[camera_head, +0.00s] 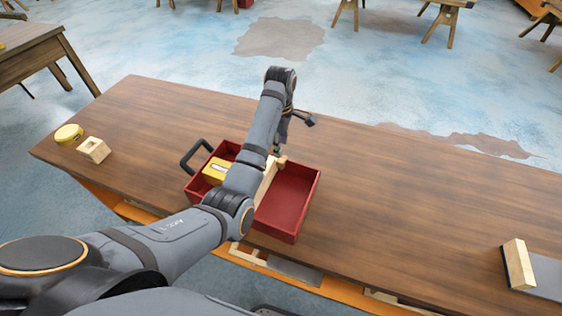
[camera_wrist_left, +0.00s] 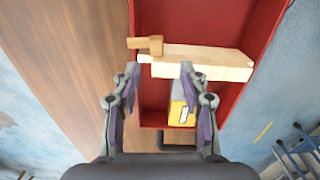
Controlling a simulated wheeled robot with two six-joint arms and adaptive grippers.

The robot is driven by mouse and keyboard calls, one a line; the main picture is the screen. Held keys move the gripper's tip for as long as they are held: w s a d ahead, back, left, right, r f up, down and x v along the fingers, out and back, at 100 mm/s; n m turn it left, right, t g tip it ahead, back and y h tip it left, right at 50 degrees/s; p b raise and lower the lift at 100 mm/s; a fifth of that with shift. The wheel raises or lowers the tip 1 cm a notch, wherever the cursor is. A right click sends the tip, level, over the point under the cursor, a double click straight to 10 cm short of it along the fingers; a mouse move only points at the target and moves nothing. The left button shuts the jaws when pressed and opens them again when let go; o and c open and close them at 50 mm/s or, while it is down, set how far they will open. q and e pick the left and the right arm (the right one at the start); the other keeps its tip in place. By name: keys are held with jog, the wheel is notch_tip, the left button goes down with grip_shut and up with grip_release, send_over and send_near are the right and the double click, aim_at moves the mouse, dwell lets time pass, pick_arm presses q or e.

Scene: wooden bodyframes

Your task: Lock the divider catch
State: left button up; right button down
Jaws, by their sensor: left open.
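A red box (camera_head: 299,226) stands on the table with a pale wooden divider (camera_head: 267,181) across it. In the left wrist view, the divider (camera_wrist_left: 210,66) spans the red box (camera_wrist_left: 148,113), and a small wooden catch (camera_wrist_left: 155,45) sits at its left end, reaching past the box wall. My left gripper (camera_wrist_left: 160,71) is open, its fingertips close to the divider just below the catch, with nothing seen between them. In the head view the left arm hides part of the box and divider. I cannot tell whether the fingers touch the wood. My right gripper is not in view.
A yellow item (camera_head: 215,171) lies in the box's left compartment; the right compartment looks empty. The box has a black handle (camera_head: 193,157). A yellow tape measure (camera_head: 69,134) and a wooden block (camera_head: 94,149) lie at the table's left.

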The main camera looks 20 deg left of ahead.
aim_at(280, 160)
pick_arm(q)
jog(key=f, duration=0.1)
jog(key=f+b, duration=0.1)
jog(key=f, duration=0.1)
jog(key=shift+w+f, duration=0.25)
jog(key=f+p, duration=0.1)
jog(key=f, duration=0.2)
jog(key=shift+w+f, duration=0.15)
jog(key=shift+w, duration=0.05)
jog(key=shift+s+f, duration=0.15)
jog(key=shift+f, duration=0.4)
jog(key=shift+c, duration=0.3)
jog(key=c, duration=0.7)
grip_shut()
jog(key=p, duration=0.2)
jog(key=shift+a+r+m+p, duration=0.15)
jog(key=shift+r+m+p, duration=0.15)
jog(key=shift+r+m, duration=0.1)
jog(key=shift+f, duration=0.35)
jog(key=o, duration=0.8)
grip_release()
jog(key=shift+c, duration=0.2)
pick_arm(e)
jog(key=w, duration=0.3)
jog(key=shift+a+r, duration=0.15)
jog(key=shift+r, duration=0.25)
